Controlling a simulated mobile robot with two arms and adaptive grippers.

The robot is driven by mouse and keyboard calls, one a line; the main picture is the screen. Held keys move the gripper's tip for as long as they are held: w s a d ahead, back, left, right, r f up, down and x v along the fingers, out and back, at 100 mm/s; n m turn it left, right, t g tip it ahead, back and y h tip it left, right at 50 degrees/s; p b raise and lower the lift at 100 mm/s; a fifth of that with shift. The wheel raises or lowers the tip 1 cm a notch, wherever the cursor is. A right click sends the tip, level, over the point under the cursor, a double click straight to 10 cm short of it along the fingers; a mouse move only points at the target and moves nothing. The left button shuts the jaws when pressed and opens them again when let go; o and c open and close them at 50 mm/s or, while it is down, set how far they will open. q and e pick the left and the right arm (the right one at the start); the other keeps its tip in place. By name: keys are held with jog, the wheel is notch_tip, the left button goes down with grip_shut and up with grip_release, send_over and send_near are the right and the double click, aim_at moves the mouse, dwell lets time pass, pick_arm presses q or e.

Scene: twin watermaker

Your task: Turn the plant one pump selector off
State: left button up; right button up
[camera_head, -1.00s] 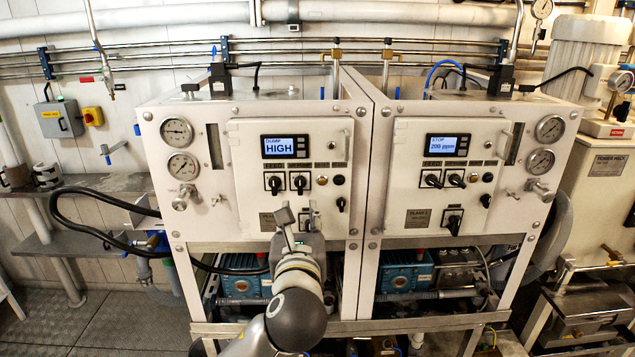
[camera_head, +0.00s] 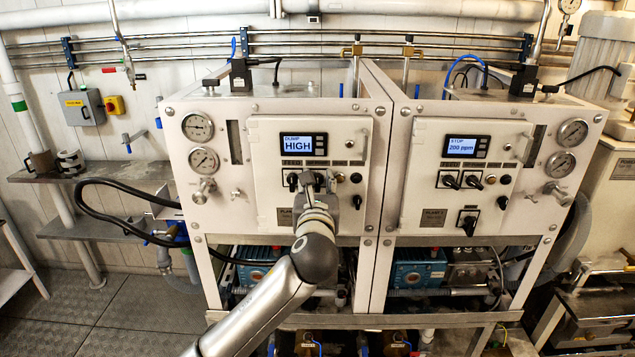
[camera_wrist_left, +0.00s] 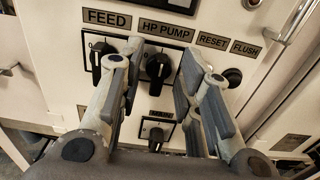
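The plant one panel (camera_head: 265,165) is the left cabinet's white door, with a lit display (camera_head: 300,145) reading "DUMP HIGH". In the left wrist view, a black selector knob (camera_wrist_left: 158,68) sits under the "HP PUMP" label (camera_wrist_left: 165,31). My left gripper (camera_head: 319,182) is at the row of knobs; in the left wrist view its fingers (camera_wrist_left: 163,60) are open, one on each side of the HP PUMP knob. I cannot tell whether they touch it. The gripper hides most of this knob in the head view. My right gripper is not in view.
The FEED knob (camera_wrist_left: 99,60) is close beside the left finger. A lower knob (camera_wrist_left: 156,138) sits below, between the fingers in the picture. The RESET (camera_wrist_left: 212,41) and FLUSH (camera_wrist_left: 245,48) labels are at the right. A second similar panel (camera_head: 425,165) is on the right cabinet.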

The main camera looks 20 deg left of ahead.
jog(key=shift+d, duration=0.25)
pick_arm(q)
grip_shut()
jog(key=shift+n, duration=0.3)
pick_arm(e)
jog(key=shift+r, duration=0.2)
pick_arm(q)
jog(key=shift+n+p, duration=0.6)
jog(key=shift+n, duration=0.4)
jog(key=shift+a+f+n, duration=0.1)
jog(key=shift+a+n, duration=0.05)
jog(key=shift+n, duration=2.2)
jog(key=shift+a+f+n, duration=0.1)
jog(key=shift+n, duration=2.25)
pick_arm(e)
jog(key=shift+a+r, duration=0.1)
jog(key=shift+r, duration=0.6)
